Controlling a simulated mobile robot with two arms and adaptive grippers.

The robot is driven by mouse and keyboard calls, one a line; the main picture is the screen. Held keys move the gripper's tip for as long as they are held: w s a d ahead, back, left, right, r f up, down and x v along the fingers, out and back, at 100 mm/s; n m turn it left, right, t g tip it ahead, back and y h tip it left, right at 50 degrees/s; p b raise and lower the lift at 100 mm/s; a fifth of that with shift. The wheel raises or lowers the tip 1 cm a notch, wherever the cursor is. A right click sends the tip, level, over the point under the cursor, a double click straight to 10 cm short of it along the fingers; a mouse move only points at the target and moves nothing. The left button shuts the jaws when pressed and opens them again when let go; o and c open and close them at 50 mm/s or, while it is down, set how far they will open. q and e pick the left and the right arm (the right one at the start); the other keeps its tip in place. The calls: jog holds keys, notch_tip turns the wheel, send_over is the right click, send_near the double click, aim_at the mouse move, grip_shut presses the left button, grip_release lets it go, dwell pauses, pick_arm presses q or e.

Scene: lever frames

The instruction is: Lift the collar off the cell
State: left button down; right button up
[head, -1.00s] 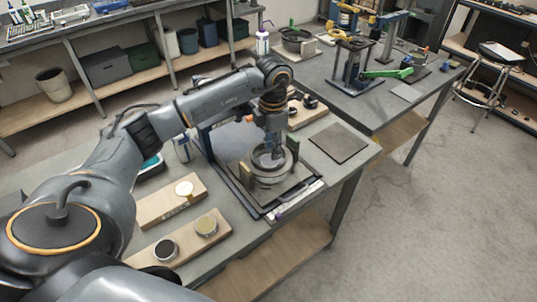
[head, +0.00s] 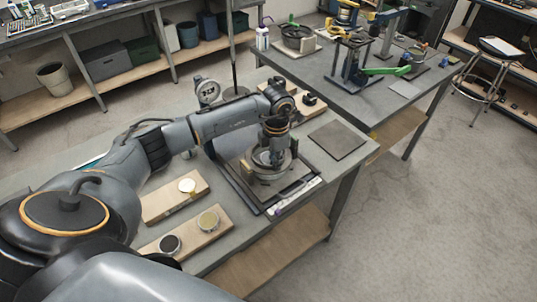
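The cell (head: 266,172) is a round grey metal piece on a dark framed base on the near bench. A rounded metal ring, which looks like the collar, sits around its upper part, but the two are hard to tell apart at this size. My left gripper (head: 271,155) points straight down at the top of the cell, within or against the ring. Its fingertips are small and partly hidden, so I cannot tell whether they are open or shut on the collar. My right gripper is not in view.
Wooden boards with round discs (head: 208,219) lie left of the base. A dark flat mat (head: 337,140) lies to its right, largely clear. A dial gauge (head: 207,90) stands behind my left arm. A second bench with a green-handled press (head: 355,65) is farther back.

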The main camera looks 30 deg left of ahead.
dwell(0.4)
pick_arm(q)
jog(key=shift+w+a+r+b, duration=0.1)
jog(key=shift+r+b, duration=0.35)
jog(key=shift+b, duration=0.05)
notch_tip(320, 180, up, 2)
jog(key=shift+r+b, duration=0.1)
jog(key=shift+b, duration=0.8)
jog(key=s+d+r, duration=0.3)
jog(key=s+r, duration=0.3)
jog(key=r, duration=0.1)
jog(key=s+d+r+b, duration=0.1)
jog(key=s+d+r, duration=0.3)
jog(key=s+r, duration=0.2)
jog(key=shift+s+r, duration=0.2)
jog(key=shift+r, duration=0.5)
